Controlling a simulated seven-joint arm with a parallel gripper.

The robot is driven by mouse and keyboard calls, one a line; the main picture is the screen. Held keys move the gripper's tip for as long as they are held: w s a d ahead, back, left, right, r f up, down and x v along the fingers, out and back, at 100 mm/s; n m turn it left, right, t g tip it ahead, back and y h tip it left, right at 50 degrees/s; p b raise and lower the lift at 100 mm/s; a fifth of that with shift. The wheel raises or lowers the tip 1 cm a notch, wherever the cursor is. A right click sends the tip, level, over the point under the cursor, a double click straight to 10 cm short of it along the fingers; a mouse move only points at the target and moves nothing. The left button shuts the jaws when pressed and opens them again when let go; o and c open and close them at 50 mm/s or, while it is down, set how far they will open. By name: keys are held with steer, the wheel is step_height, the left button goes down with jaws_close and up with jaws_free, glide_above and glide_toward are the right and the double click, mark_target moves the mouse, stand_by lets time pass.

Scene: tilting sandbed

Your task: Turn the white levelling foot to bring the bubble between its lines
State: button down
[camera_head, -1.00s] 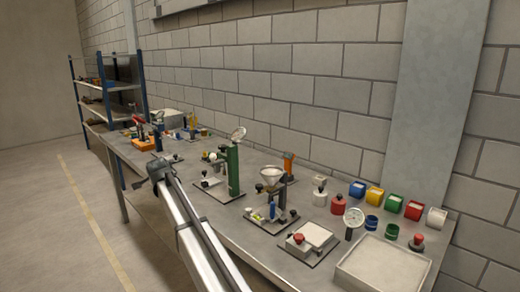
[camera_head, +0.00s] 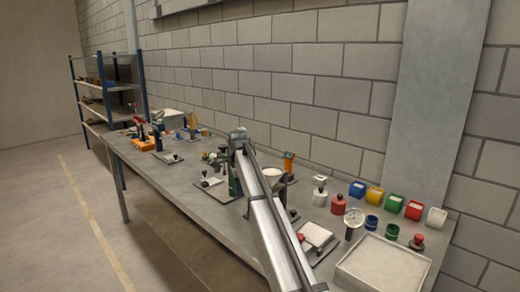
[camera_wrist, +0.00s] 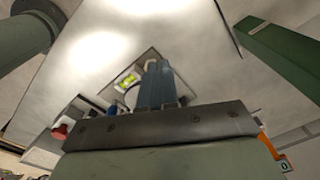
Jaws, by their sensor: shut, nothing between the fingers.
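My gripper (camera_head: 238,135) is over the bench's middle, its arm reaching up from the bottom of the head view. In the wrist view its blue-grey fingers (camera_wrist: 158,72) are shut and hold nothing. A small yellow-green bubble vial (camera_wrist: 127,80) shows just left of the fingertips, on a small dark-edged mount. The bubble's place between its lines is too small to read. I cannot pick out the white levelling foot for certain; the fingers may hide part of it, and contact cannot be told.
A green post (camera_head: 233,182) stands partly behind my arm. The funnel (camera_head: 273,176) is beside the arm. A red knob (camera_wrist: 60,131) is at lower left in the wrist view. A white tray (camera_head: 345,277), coloured bins and a gauge (camera_head: 353,219) fill the right of the bench.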

steer(key=shift+s+d+f, duration=0.1)
steer(key=shift+d+f, duration=0.1)
steer(key=shift+f, duration=1.55)
steer(key=shift+s+d+f, duration=0.1)
steer(key=shift+d+f, duration=0.1)
steer(key=shift+f, duration=1.5)
steer(key=shift+d, duration=0.15)
steer(key=shift+s+d, duration=0.1)
steer(key=shift+s, duration=0.55)
steer(key=shift+s+d, duration=0.3)
steer(key=shift+s, duration=0.15)
steer(key=shift+s+a, duration=0.15)
steer(key=shift+a, duration=0.05)
steer(key=shift+s+a, duration=0.1)
steer(key=shift+a, duration=0.05)
step_height(320, 180, up, 6)
steer(key=shift+a, duration=0.15)
